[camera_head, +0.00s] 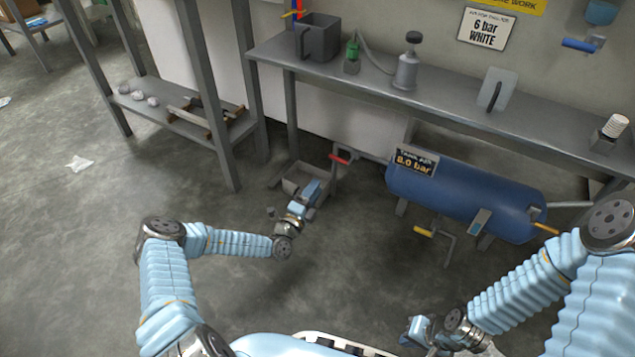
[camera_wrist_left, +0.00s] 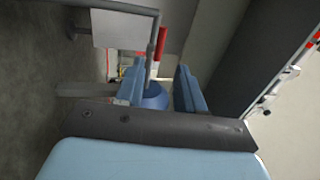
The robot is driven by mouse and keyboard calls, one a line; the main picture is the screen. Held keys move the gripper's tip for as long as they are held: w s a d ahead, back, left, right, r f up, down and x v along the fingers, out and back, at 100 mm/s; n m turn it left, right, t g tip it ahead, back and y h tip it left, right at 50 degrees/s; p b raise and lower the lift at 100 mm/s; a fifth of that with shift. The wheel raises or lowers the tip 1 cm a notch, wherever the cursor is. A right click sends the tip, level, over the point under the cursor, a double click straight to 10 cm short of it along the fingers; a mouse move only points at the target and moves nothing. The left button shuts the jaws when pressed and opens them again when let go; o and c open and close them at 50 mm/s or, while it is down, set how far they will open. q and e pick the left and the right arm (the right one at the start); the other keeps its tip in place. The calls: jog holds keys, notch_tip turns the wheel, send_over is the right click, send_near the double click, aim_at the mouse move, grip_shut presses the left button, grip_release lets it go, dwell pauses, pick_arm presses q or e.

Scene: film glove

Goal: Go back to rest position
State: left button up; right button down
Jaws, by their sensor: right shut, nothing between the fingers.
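My left gripper (camera_head: 311,192) reaches out over the floor in front of the bench, near a grey box-like stand with a red-handled bar (camera_head: 341,159). In the left wrist view its two blue fingers (camera_wrist_left: 160,84) are apart, with nothing held between them. The red handle (camera_wrist_left: 160,44) shows beyond the gap; I cannot tell how far off it is. My right gripper (camera_head: 415,330) is low at the bottom of the head view, close to my base. It is shut and empty, and partly hard to make out.
A blue tank (camera_head: 465,195) with a yellow-handled crank (camera_head: 424,232) stands under the grey bench (camera_head: 440,108). The bench holds a dark bin (camera_head: 317,40), a grey bottle (camera_head: 406,70) and a trowel-like plate (camera_head: 494,90). A shelf rack (camera_head: 190,115) stands left. Floor at left is mostly clear.

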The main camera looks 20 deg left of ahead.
pick_arm(q)
jog(key=s+d+r+m+g+h+p, duration=0.2)
jog(key=s+d+m+g+h+p, duration=0.3)
jog(key=s+d+m+g+h, duration=1.05)
jog(key=s+d+f+m+g+y+p, duration=0.1)
jog(key=s+d+m+g+y+p, duration=0.15)
jog(key=s+m+y, duration=0.45)
jog(key=s+d+f+m+g+y+p, duration=0.1)
jog(key=s+m+g+y, duration=0.25)
jog(key=s+m, duration=0.75)
jog(key=a+r+m+t+y+p, duration=0.1)
jog(key=a+m, duration=0.3)
jog(key=m, duration=0.4)
jog(key=a+r+m+t+y+p, duration=0.1)
jog(key=a+r+m+y+p, duration=0.1)
jog(key=m, duration=0.6)
jog(key=shift+w+a+r+y, duration=0.3)
jog(key=shift+a+r+y, duration=0.45)
jog(key=shift+a+y, duration=0.3)
